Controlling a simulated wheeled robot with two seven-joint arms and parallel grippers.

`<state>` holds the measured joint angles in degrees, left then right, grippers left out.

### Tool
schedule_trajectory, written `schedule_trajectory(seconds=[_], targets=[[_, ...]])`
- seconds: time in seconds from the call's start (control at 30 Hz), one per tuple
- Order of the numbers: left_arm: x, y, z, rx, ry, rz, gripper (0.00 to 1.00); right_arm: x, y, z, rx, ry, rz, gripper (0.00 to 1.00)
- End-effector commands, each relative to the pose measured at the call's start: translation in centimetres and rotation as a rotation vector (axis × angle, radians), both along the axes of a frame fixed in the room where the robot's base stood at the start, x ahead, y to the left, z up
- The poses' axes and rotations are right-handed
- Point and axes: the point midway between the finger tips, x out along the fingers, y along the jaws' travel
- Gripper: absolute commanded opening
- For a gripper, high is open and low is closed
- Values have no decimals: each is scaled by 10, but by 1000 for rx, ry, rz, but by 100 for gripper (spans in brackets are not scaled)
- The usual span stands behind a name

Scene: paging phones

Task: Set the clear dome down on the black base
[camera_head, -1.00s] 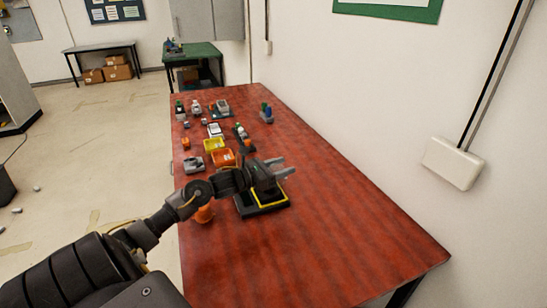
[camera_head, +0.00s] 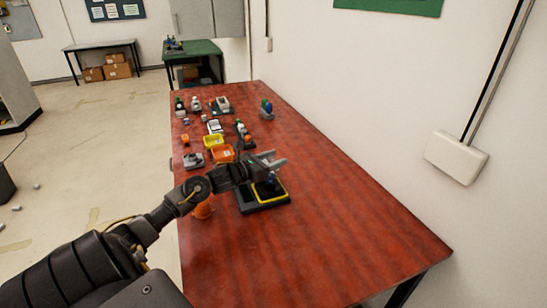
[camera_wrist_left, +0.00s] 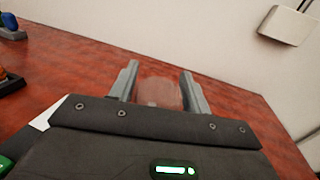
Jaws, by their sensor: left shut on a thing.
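My left gripper (camera_head: 278,160) is over the far side of the black base (camera_head: 266,206), fingers pointing right. In the left wrist view the clear dome (camera_wrist_left: 160,93) shows as a faint see-through shape between the two grey fingers (camera_wrist_left: 160,84), which are shut on it. In the head view I cannot make out the dome's outline. The base is a flat black block with a yellow outline, on the red table. A dark bluish thing (camera_head: 268,187) stands within the outline, partly hidden by the gripper. My right gripper is not in view.
Orange (camera_head: 222,155) and yellow (camera_head: 214,142) trays and several small items lie farther back. The red table (camera_head: 340,220) is clear to the right and front, with a wall alongside.

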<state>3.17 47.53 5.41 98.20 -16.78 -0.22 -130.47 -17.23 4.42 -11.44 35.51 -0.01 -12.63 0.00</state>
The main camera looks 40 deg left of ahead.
Motion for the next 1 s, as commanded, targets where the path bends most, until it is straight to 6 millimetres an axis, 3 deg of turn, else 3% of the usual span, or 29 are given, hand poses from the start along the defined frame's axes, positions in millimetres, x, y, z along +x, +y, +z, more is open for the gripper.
schedule_trajectory(seconds=[1.0], targets=[[-2, 0, 0, 1, -2, 0, 25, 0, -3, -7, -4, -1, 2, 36]])
